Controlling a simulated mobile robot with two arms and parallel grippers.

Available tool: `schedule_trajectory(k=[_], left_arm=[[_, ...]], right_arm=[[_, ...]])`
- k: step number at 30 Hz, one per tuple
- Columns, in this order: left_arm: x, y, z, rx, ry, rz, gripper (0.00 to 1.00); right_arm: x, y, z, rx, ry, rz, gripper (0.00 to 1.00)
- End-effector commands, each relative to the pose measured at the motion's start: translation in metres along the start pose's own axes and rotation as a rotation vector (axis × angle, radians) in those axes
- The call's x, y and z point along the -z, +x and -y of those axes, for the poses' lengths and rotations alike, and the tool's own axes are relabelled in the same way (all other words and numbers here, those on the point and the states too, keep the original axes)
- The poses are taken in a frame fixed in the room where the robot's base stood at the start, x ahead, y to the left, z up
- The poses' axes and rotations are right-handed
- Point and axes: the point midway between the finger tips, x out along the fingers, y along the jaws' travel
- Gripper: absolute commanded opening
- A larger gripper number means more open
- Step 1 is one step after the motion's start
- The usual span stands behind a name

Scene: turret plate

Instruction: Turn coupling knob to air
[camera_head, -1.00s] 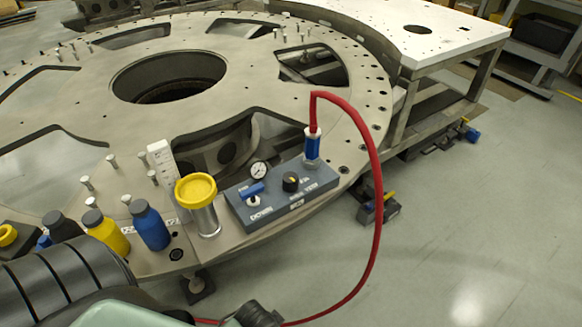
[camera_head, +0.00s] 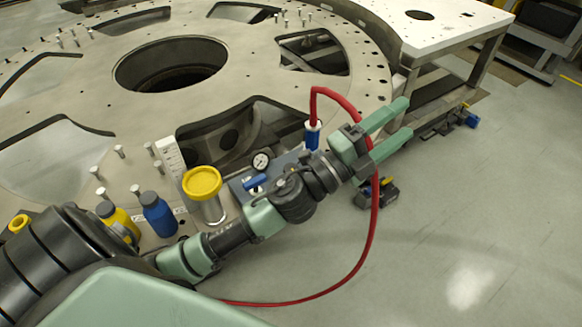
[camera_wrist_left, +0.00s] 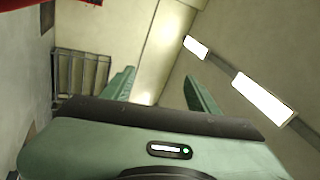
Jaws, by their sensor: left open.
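The grey-blue coupling panel (camera_head: 237,187) sits on the turret plate's near edge in the head view. Its round gauge (camera_head: 261,161) and blue lever (camera_head: 256,181) show. The dark knob on the panel is hidden behind my left arm. A blue fitting (camera_head: 312,134) with a red hose (camera_head: 341,99) stands at the panel's right end. My left gripper (camera_head: 409,118) is open and empty, its fingers pointing right, beyond the panel and past the hose. In the left wrist view its two green fingers (camera_wrist_left: 159,75) are apart with nothing between them. My right gripper is not in view.
The red hose loops down close by my left wrist. A yellow-capped cylinder (camera_head: 203,184), a blue bottle (camera_head: 158,214) and a yellow bottle (camera_head: 117,221) stand left of the panel. A white-topped table (camera_head: 440,38) stands at the back right. The floor at right is largely open.

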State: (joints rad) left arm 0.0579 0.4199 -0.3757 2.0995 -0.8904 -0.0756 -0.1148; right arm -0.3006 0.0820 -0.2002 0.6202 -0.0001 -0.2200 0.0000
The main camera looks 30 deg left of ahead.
Motion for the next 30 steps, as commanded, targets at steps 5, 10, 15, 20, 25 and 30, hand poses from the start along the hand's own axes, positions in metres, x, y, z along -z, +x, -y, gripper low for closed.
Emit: schedule_trajectory(k=[5,10,15,20,25,30], left_arm=[[0.075,0.013,-0.024,-0.031,0.475,-0.545,0.59],[0.068,-0.024,-0.095,-0.251,0.895,-1.024,0.59],[-0.034,-0.082,-0.139,-0.676,1.202,-1.402,0.59],[-0.139,-0.132,-0.118,-1.115,1.296,-1.589,0.59],[-0.191,-0.162,-0.087,-1.384,1.280,-1.651,0.59],[-0.200,-0.172,-0.090,-1.434,1.266,-1.663,0.59]], right_arm=[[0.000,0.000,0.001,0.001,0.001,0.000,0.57],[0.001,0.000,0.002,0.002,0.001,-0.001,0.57],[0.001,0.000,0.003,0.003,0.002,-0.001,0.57],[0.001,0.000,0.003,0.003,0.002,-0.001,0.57],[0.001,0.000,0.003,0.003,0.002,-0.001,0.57],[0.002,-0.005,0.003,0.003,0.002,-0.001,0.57]])
